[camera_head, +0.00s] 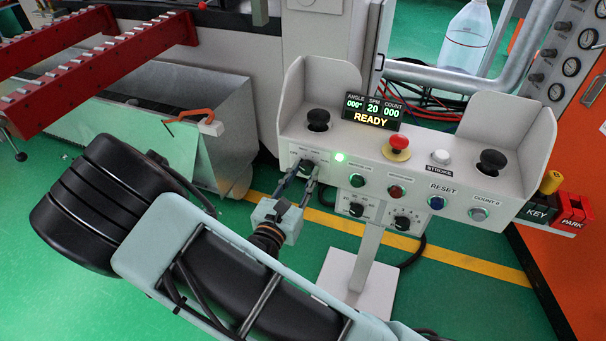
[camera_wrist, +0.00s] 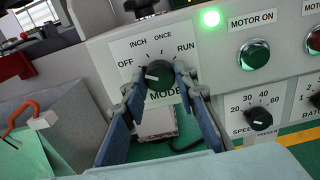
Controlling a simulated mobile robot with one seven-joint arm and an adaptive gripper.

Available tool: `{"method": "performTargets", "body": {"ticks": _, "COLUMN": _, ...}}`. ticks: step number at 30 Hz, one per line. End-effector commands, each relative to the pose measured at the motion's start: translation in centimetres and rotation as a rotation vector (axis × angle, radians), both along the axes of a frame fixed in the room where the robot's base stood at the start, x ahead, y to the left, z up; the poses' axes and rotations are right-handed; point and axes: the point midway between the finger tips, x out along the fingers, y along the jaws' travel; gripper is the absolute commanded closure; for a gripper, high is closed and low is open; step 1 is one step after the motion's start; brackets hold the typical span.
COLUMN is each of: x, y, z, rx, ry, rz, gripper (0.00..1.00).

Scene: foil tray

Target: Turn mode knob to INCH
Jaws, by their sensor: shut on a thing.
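The black mode knob (camera_wrist: 160,73) sits on the grey control panel (camera_wrist: 215,85) in the wrist view, with OFF, INCH, ONCE and RUN printed around it. Its white pointer mark lies on the left side, roughly toward OFF; the exact angle is hard to tell. My gripper (camera_wrist: 161,80) is shut on the knob, one finger at its left and one at its right. In the head view my gripper (camera_head: 307,169) reaches the panel's left end, and its fingers partly cover the knob (camera_head: 305,168).
The green motor-on lamp (camera_head: 339,157) is lit, and the display (camera_head: 371,110) reads READY. Beside the mode knob are the motor-on button (camera_wrist: 254,54) and the speed knob (camera_wrist: 259,119). A red emergency button (camera_head: 399,143) and two black palm buttons stand on top.

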Motion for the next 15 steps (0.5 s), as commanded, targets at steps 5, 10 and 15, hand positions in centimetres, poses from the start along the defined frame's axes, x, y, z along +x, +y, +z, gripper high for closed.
{"method": "performTargets", "body": {"ticks": 5, "x": -0.02, "y": -0.02, "z": -0.01, "rx": 0.009, "ry": -0.003, "rz": 0.0, "gripper": 0.97}}
{"method": "performTargets", "body": {"ticks": 10, "x": -0.01, "y": 0.0, "z": -0.04, "rx": 0.058, "ry": -0.021, "rz": 0.0, "gripper": 0.97}}
{"method": "performTargets", "body": {"ticks": 15, "x": 0.0, "y": -0.03, "z": -0.12, "rx": 0.156, "ry": -0.056, "rz": -0.001, "gripper": 0.97}}
